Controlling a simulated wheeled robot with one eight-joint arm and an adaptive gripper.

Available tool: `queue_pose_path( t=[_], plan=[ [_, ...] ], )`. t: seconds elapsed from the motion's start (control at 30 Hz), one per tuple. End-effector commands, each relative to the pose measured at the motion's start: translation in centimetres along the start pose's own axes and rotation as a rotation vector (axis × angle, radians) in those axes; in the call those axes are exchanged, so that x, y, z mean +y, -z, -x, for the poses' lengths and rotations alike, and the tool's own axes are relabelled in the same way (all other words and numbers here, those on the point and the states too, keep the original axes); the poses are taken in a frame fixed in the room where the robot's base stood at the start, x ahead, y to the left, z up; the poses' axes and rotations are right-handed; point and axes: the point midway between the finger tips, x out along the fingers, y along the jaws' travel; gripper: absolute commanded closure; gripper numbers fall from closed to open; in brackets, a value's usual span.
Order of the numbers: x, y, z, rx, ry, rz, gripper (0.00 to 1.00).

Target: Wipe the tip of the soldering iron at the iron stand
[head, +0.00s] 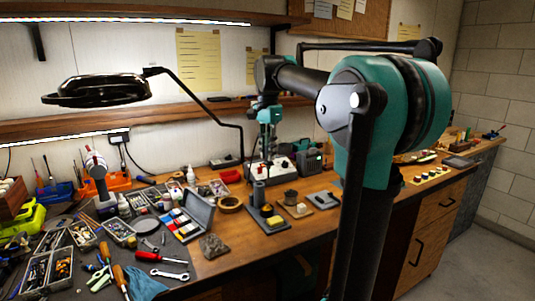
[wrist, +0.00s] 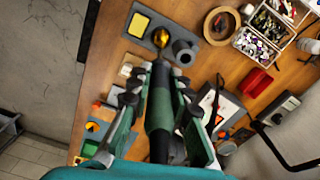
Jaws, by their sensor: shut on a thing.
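My gripper (wrist: 158,82) is shut around a soldering iron (wrist: 159,118) with a dark handle, its tip end pointing away from my wrist. The grey iron stand (wrist: 205,20) lies beyond the tip end in the wrist view. It carries a yellow sponge (wrist: 138,25), a round ball of brass wool (wrist: 160,38) and a dark tube holder (wrist: 184,52). The tip end appears just below the brass wool; contact cannot be told. In the head view my gripper (head: 268,116) is above the bench, behind the iron stand (head: 271,228); the iron's tip is hard to make out.
A grey case (head: 196,211), a wooden ring (head: 230,203) and tools crowd the bench left of the stand. A white-and-red soldering station (head: 281,164) stands behind. A magnifier lamp (head: 105,90) hangs at upper left. Small blocks lie to the stand's right.

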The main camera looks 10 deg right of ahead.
Motion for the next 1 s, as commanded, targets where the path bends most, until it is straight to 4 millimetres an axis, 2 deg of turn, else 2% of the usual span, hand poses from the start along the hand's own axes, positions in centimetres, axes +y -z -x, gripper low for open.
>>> queue_pose_path(
  t=[0.17, 0.7, 1.0],
  plan=[
    [0.0, 0.0, -0.3, 0.0, 0.0, 0.0, 1.0],
    [0.0, 0.0, -4.7, 0.0, 0.0, 0.0, 1.0],
    [0.0, 0.0, -5.2, 0.0, 0.0, 0.0, 1.0]
  ],
)
